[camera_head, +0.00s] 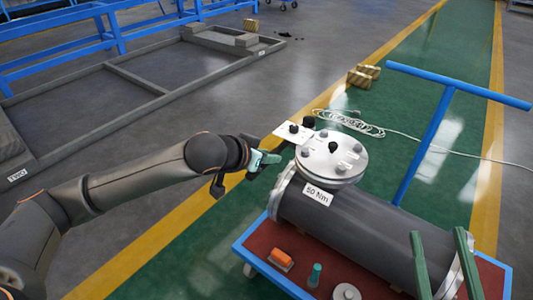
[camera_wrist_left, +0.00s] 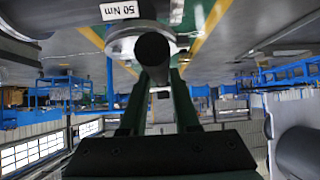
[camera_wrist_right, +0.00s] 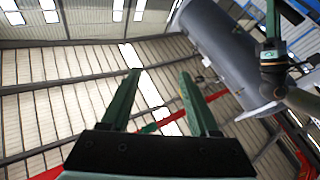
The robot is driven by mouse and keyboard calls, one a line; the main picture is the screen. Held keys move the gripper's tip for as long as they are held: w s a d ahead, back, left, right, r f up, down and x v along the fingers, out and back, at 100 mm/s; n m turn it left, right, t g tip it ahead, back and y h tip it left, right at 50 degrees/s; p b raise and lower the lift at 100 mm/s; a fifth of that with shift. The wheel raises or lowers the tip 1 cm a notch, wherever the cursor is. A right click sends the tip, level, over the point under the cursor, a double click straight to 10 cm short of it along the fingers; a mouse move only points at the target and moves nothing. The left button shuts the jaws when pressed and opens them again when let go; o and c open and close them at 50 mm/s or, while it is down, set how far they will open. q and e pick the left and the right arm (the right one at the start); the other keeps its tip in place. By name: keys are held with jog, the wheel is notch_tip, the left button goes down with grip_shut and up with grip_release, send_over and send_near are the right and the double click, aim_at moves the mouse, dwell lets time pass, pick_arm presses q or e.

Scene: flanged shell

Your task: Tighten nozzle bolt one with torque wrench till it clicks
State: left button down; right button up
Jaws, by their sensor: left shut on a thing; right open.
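The nozzle flange (camera_head: 326,163) is a round pale metal disc on top of the dark grey shell (camera_head: 345,226), with several bolts around its face and a dark knob near the middle. I cannot tell which is bolt one. My left gripper (camera_head: 268,158) is at the left side of the flange, shut on a dark round-ended bar (camera_wrist_left: 153,50), probably the torque wrench handle. The wrench's head and any contact with a bolt cannot be made out. My right gripper (camera_head: 443,262) is open and empty, in front of the shell's right end; its spread fingers show in the right wrist view (camera_wrist_right: 160,98).
The shell lies on a red-topped cart (camera_head: 258,244) with a blue push handle (camera_head: 425,142). An orange-handled item (camera_head: 281,259), a teal cylinder (camera_head: 314,275) and a grey disc (camera_head: 346,292) are on its front. A "50 Nm" label (camera_head: 318,194) is below the flange. White cable (camera_head: 350,122) lies behind.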

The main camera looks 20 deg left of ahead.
pick_arm(q)
jog(key=shift+f+b, duration=0.5)
jog(key=shift+f, duration=0.25)
jog(key=shift+d+f, duration=0.1)
jog(key=shift+f, duration=0.3)
jog(key=shift+f+b, duration=0.65)
jog(key=shift+f, duration=0.05)
pick_arm(e)
jog(key=s+a+r+n+t+y, duration=0.1)
jog(key=s+a+r+n+y, duration=0.1)
jog(key=s+r+n+y, duration=0.2)
notch_tip(320, 180, up, 4)
jog(key=n+y, duration=0.1)
jog(key=y, duration=0.2)
jog(key=shift+s, duration=0.35)
jog(key=shift+f, duration=0.1)
pick_arm(q)
jog(key=shift+b, duration=0.45)
pick_arm(e)
jog(key=shift+w+f, duration=0.1)
jog(key=shift+f, duration=0.55)
pick_arm(q)
jog(key=shift+b, duration=0.55)
pick_arm(e)
jog(key=shift+f, duration=0.5)
